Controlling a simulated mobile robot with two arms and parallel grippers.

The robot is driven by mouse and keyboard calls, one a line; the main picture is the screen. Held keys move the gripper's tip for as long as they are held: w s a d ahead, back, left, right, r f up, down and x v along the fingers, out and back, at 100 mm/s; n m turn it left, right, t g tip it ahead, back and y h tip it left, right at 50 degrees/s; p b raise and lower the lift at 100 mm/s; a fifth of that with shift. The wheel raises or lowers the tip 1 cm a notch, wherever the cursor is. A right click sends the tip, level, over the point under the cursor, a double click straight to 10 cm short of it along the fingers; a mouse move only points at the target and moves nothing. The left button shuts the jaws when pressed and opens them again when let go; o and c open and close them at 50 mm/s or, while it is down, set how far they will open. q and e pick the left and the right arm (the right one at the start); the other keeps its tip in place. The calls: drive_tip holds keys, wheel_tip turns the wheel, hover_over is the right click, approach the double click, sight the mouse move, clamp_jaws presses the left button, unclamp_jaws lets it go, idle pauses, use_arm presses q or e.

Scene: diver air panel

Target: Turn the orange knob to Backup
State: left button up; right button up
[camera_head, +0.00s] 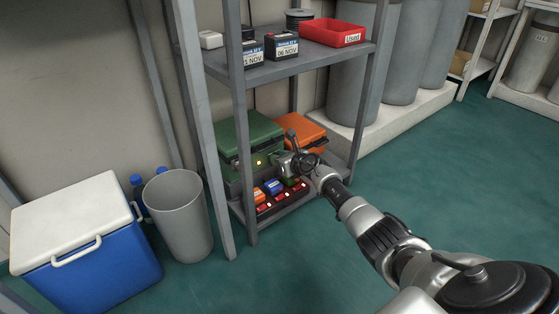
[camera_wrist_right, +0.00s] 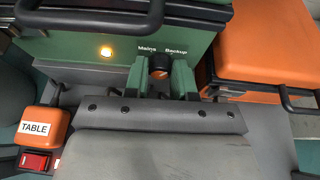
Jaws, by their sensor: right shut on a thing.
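The orange knob (camera_wrist_right: 159,62) sits on the front of a green panel (camera_wrist_right: 195,22), below the white words Mains and Backup. My right gripper (camera_wrist_right: 159,74) is shut on the knob, one finger on each side. Which word the knob points at is hard to tell. An amber lamp (camera_wrist_right: 105,52) glows left of the knob. In the head view, my right gripper (camera_head: 284,163) reaches the front of the green case (camera_head: 247,132) on the lower shelf and hides the knob. My left gripper is not in view.
An orange case (camera_head: 300,130) stands right of the green one. An orange block labelled TABLE (camera_wrist_right: 38,121) and a red switch (camera_wrist_right: 34,161) lie in front. Shelf posts (camera_head: 243,160) flank the space. A grey bin (camera_head: 180,215) and blue cooler (camera_head: 95,270) stand left.

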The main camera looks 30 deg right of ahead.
drive_tip(key=shift+d+f+m+y, duration=0.1)
drive_tip(key=shift+m+y, duration=0.4)
drive_tip(key=shift+m, duration=0.2)
drive_tip(key=o, duration=0.9)
